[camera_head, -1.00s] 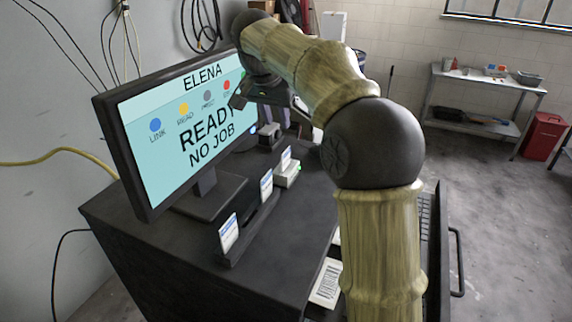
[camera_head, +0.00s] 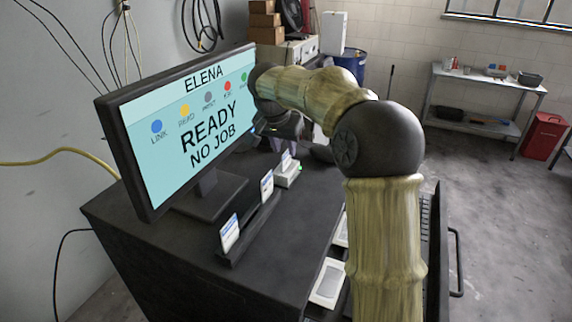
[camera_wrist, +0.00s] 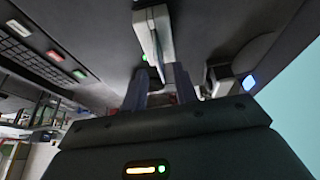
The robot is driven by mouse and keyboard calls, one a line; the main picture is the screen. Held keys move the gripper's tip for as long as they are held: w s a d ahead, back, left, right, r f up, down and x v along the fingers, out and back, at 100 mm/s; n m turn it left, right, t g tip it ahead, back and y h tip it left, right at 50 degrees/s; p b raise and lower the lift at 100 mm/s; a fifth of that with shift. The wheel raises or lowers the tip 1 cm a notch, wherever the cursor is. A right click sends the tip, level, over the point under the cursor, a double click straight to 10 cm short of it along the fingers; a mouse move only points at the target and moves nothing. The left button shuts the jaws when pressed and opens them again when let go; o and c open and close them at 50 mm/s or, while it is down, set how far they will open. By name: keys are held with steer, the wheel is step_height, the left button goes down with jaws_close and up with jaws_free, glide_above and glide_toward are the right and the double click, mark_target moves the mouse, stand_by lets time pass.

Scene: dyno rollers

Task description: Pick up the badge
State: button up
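Three white badges with blue tops stand in view. One badge (camera_head: 230,233) and a second badge (camera_head: 267,186) stand upright in a black rack (camera_head: 250,228) on the dark bench. A third badge (camera_head: 286,160) stands in a small white reader (camera_head: 288,177) behind them. My gripper (camera_head: 291,139) is above and just behind that reader; its fingers are hard to see in the head view. In the wrist view my gripper (camera_wrist: 160,88) has its two fingers apart and nothing visibly held. The white reader (camera_wrist: 164,30) with a thin upright edge, probably the badge, lies ahead of the fingers.
A monitor (camera_head: 190,125) reading "READY NO JOB" stands left of my gripper, close to my arm. A keyboard (camera_wrist: 35,62) shows at left in the wrist view. White devices (camera_head: 328,283) sit below the bench's right edge. Open floor lies to the right.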

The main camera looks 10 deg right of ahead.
mark_target(287, 155)
steer(key=p+x, duration=0.1)
steer(key=x, duration=0.4)
steer(key=shift+w+d, duration=0.1)
steer(key=shift+w, duration=0.1)
jaws_close()
